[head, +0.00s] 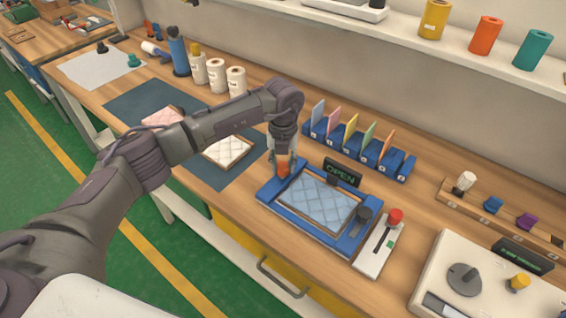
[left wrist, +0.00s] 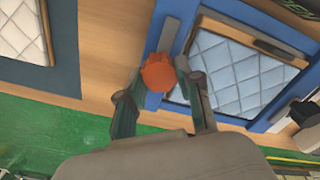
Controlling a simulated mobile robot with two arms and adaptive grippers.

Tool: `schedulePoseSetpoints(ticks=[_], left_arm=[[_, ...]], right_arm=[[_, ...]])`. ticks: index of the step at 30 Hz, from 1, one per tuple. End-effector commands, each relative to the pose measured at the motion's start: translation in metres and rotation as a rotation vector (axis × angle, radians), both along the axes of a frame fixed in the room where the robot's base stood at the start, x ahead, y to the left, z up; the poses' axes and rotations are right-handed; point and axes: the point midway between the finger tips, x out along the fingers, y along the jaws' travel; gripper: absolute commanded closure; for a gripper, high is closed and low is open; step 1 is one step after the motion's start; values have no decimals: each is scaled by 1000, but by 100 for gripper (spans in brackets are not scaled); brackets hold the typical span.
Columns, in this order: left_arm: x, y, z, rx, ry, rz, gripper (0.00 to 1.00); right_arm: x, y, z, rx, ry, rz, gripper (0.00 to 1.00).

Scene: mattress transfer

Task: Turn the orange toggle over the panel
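The light-blue quilted panel (head: 318,200) lies in a blue frame (head: 268,201) on the bench; it also shows in the left wrist view (left wrist: 235,73). The orange toggle (head: 283,168) is at the frame's far left corner. In the left wrist view the toggle (left wrist: 158,74) shows between my left gripper's fingertips. My left gripper (head: 284,158) points down over the toggle. Its two fingers are spread, one on each side of the toggle; firm contact is not visible. My right gripper is in neither view.
A sign reading OPEN (head: 342,173) stands behind the frame. A dark knob (head: 364,214) sits on its right end, beside a white box with a red button (head: 396,215). A blue rack of coloured cards (head: 345,150) is behind. A dark mat with quilted pieces (head: 229,150) lies left.

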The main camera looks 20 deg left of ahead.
Motion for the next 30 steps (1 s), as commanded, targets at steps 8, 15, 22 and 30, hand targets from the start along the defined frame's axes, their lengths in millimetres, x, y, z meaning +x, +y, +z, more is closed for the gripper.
schedulePoseSetpoints(ticks=[8,15,22,30], left_arm=[[0,0,0,0,-1,-1,100],[1,1,-1,0,-2,-49,100],[1,1,-3,1,-5,-192,100],[2,1,-3,1,-6,-441,100]], right_arm=[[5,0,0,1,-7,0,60],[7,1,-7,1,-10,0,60],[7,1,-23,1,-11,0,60],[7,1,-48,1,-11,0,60]])
